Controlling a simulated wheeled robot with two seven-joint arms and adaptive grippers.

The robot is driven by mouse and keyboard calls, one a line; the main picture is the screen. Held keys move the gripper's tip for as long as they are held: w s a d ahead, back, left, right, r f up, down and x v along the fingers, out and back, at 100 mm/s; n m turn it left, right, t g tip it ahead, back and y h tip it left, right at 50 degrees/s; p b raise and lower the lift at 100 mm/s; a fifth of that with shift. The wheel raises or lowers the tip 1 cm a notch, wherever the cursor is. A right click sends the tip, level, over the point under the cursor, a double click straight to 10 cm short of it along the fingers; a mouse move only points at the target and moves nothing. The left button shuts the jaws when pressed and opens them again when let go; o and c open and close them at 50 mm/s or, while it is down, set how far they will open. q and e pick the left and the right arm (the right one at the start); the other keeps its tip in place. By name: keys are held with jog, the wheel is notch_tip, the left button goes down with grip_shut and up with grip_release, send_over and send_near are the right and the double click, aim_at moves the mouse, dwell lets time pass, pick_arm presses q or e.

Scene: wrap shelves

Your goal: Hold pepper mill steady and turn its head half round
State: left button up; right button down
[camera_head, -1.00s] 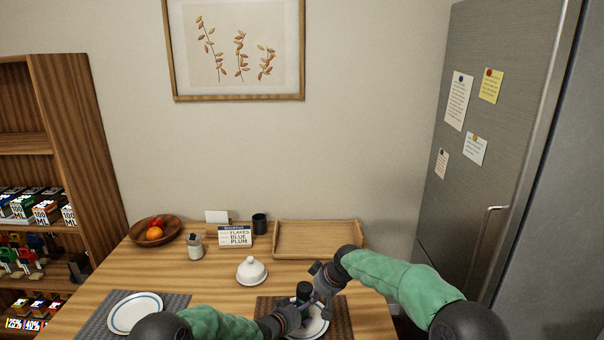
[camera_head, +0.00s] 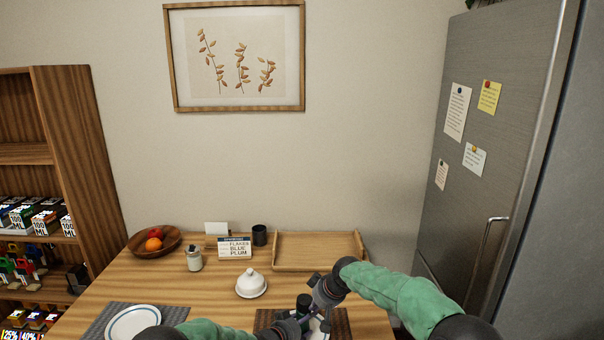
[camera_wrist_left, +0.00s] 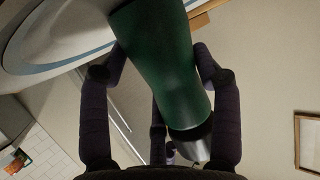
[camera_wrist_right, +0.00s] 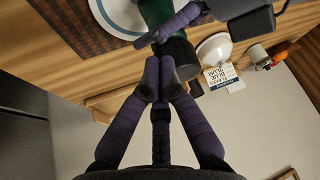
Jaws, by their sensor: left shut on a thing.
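The pepper mill has a dark green body and a silver band in the left wrist view (camera_wrist_left: 160,70); its dark head shows in the head view (camera_head: 303,300) and the right wrist view (camera_wrist_right: 178,58). My left gripper (camera_wrist_left: 160,62) is shut around the green body, a finger on each side. It shows low in the head view (camera_head: 298,326). My right gripper (camera_wrist_right: 157,68) has its fingertips drawn together beside the mill's head; whether they touch it is unclear. It shows right of the head in the head view (camera_head: 315,288).
A plate (camera_wrist_right: 112,12) on a brown mat (camera_head: 264,317) lies by the mill. A white domed lid (camera_head: 251,284), a jar (camera_head: 194,258), a sign (camera_head: 234,247), a black cup (camera_head: 259,235), a fruit bowl (camera_head: 142,241) and an empty wooden tray (camera_head: 316,267) stand farther back.

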pick_arm(q)
jog(key=shift+s+d, duration=0.1)
jog(key=shift+d, duration=0.05)
pick_arm(e)
jog(key=shift+s+a+r, duration=0.1)
jog(key=shift+s+a, duration=0.1)
jog(key=shift+a, duration=0.35)
jog(key=shift+s+d, duration=0.1)
jog(key=shift+s, duration=0.05)
jog(key=shift+s+d, duration=0.15)
jog(key=shift+d+r, duration=0.15)
jog(key=shift+r, duration=1.35)
jog(key=shift+d+r, duration=0.15)
jog(key=shift+r, duration=1.3)
jog(key=shift+r, duration=0.1)
jog(key=shift+a+f, duration=0.15)
jog(key=shift+f, duration=1.3)
jog(key=shift+a+f, duration=0.1)
jog(key=shift+f, duration=1.55)
